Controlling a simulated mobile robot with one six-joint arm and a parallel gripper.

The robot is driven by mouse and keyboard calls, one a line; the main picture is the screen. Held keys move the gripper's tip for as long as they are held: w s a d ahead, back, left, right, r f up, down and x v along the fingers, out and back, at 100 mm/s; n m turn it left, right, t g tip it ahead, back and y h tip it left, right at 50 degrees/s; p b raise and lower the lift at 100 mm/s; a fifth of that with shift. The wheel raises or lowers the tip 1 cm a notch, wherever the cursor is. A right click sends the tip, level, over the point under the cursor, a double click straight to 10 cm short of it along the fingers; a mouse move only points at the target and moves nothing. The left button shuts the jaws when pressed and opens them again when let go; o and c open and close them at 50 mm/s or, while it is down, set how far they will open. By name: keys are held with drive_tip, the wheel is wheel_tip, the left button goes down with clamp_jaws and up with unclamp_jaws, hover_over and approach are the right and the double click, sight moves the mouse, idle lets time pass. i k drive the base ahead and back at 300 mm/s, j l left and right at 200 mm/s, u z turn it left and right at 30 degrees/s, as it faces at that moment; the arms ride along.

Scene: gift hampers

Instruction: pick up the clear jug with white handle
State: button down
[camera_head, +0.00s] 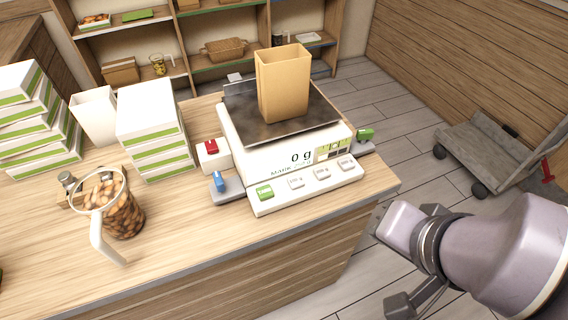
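The clear jug with white handle (122,211) stands on the left part of the wooden counter. It holds brown nuts or similar pieces, and its white handle (105,243) points toward the counter's front edge. My gripper (396,309) is only partly in view at the lower right, past the counter's right end and far from the jug. Its fingers are mostly cut off or hidden, so its opening cannot be told.
A scale (290,178) reading 0 g bears a tan paper bag (283,84). Stacks of white-green boxes (152,128) and a white bag (96,116) stand behind the jug. Shelves (200,28) line the back. A grey cart (490,150) stands on the floor at right.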

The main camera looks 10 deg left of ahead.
sight(104, 195)
drive_tip(key=u, duration=2.15)
drive_tip(key=i+j+u, duration=0.1)
drive_tip(key=i+j, duration=0.5)
drive_tip(key=j, duration=0.1)
